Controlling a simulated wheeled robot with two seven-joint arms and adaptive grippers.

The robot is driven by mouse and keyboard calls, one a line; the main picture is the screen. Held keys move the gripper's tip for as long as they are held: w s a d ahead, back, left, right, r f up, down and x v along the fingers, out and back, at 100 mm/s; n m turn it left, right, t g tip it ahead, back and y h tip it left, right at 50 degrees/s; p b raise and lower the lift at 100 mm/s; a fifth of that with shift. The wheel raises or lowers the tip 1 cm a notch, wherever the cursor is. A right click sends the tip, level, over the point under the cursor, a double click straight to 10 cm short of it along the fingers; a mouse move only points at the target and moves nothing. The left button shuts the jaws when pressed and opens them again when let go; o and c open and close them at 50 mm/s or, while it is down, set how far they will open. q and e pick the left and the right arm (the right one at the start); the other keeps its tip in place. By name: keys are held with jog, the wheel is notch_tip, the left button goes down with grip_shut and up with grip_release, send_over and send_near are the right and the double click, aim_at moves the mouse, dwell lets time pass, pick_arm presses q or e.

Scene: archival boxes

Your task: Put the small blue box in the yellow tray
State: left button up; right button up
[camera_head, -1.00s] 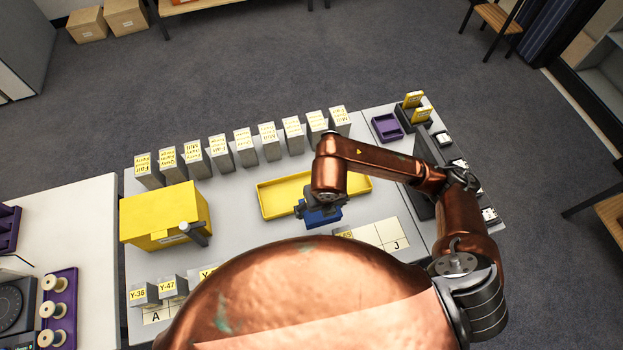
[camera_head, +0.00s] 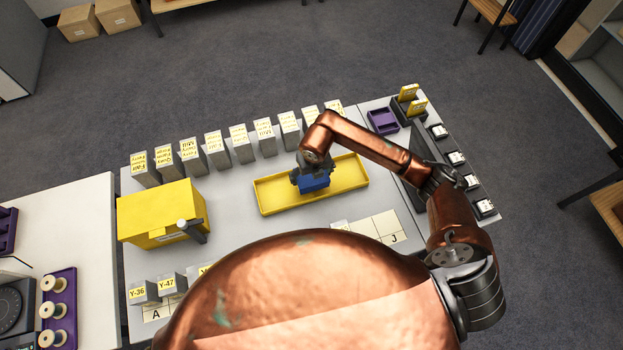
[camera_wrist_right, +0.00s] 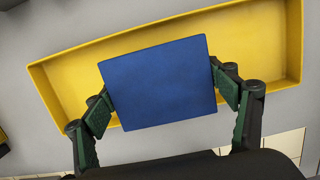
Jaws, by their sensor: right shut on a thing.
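The small blue box (camera_head: 314,183) is held in my right gripper (camera_head: 311,178), over the yellow tray (camera_head: 275,207). In the right wrist view the blue box (camera_wrist_right: 158,82) sits between the two fingers of the right gripper (camera_wrist_right: 162,95), one on each side. The yellow tray (camera_wrist_right: 60,75) lies behind and below it there, and the box covers its middle. I cannot tell how high the box is above the tray floor. The visible part of the tray is empty. My left gripper does not show.
A row of grey labelled boxes (camera_head: 218,150) stands along the table's far side. A big yellow box (camera_head: 160,213) with a grey handle is on the left. A purple tray (camera_head: 382,121) and a dark upright panel (camera_head: 424,155) are on the right. A letter-marked card (camera_head: 378,229) lies near.

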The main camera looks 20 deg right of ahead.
aim_at(311, 179)
notch_tip(311, 179, down, 3)
jog(key=shift+w+f, duration=0.1)
jog(key=shift+f, duration=0.2)
jog(key=o, duration=1.3)
jog(key=shift+r, duration=0.25)
jog(key=r, duration=0.4)
jog(key=s+r, duration=0.1)
jog(key=r, duration=0.6)
jog(key=shift+s+d+r, duration=0.1)
jog(key=shift+s+r, duration=0.25)
jog(key=shift+s, duration=0.05)
jog(key=shift+s+f, duration=0.1)
